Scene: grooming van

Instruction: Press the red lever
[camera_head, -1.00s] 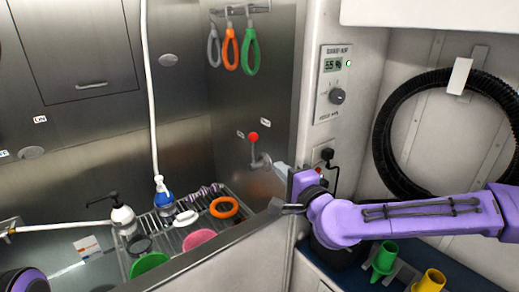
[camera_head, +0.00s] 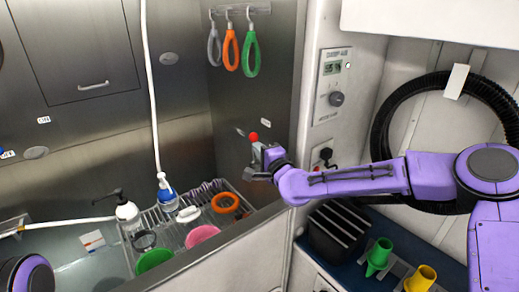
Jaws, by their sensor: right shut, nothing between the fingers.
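The red lever shows as a red ball knob (camera_head: 253,136) on the steel side wall of the tub. My right gripper (camera_head: 256,160) is just below the knob and hides the lever's stem and mount. Its fingers look closed with nothing in them. I cannot tell whether the gripper touches the lever. Only a purple and black part of my left arm shows at the lower left corner, and the left gripper is out of view.
A wire rack (camera_head: 170,232) holds bottles, an orange ring (camera_head: 225,202), a green bowl (camera_head: 154,260) and a pink bowl (camera_head: 203,234). Three looped straps hang above. A dial panel (camera_head: 332,85) and black hose (camera_head: 385,112) are right. Green and yellow nozzles stand below.

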